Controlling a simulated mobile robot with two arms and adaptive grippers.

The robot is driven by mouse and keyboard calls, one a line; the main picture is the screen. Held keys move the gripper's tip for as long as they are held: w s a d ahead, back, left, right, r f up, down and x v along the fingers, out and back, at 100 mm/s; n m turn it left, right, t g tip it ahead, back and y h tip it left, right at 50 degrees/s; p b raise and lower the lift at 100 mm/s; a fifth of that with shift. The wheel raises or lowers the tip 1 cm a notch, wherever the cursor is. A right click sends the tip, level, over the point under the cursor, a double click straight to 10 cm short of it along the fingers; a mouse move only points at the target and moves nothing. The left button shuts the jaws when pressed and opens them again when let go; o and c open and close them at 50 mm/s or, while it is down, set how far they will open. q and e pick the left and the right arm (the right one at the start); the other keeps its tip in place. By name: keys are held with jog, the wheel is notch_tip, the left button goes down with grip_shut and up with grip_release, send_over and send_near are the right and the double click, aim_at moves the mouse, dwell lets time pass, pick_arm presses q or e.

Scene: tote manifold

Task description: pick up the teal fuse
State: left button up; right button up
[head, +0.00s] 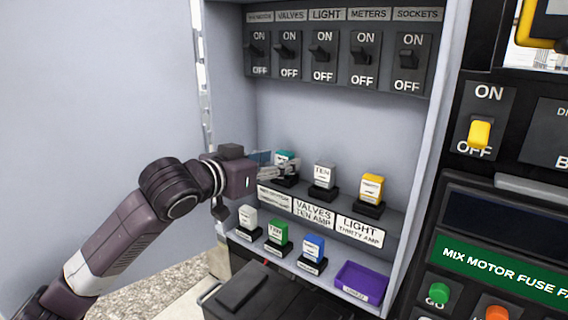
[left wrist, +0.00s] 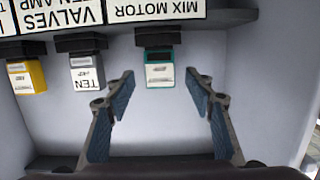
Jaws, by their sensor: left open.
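The teal fuse (head: 283,157) stands in the left socket of the upper fuse row, partly behind my left gripper in the head view. In the left wrist view the teal fuse (left wrist: 160,69) hangs upside down in the picture, under the MIX MOTOR label (left wrist: 155,10). It has a white label on its front. My left gripper (head: 279,166) is open in front of it. In the left wrist view its two fingers (left wrist: 164,85) stand apart on either side of the fuse, with gaps on both sides. My right gripper is not in view.
A grey TEN fuse (head: 324,173) and a yellow fuse (head: 371,187) stand to the right in the same row. White (head: 247,217), green (head: 277,233) and blue (head: 313,247) fuses stand on the lower shelf beside a purple tray (head: 361,281). Switches (head: 323,54) line the cabinet top.

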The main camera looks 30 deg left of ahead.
aim_at(282, 159)
pick_arm(q)
jog(key=x, duration=0.3)
jog(key=shift+w+f, duration=0.15)
jog(key=shift+w, duration=0.25)
jog(key=shift+s, duration=0.2)
jog(key=shift+c, duration=0.3)
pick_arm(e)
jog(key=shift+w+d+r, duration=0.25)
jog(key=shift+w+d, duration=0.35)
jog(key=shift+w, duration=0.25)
pick_arm(q)
jog(key=shift+c, duration=1.3)
jog(key=c, duration=0.9)
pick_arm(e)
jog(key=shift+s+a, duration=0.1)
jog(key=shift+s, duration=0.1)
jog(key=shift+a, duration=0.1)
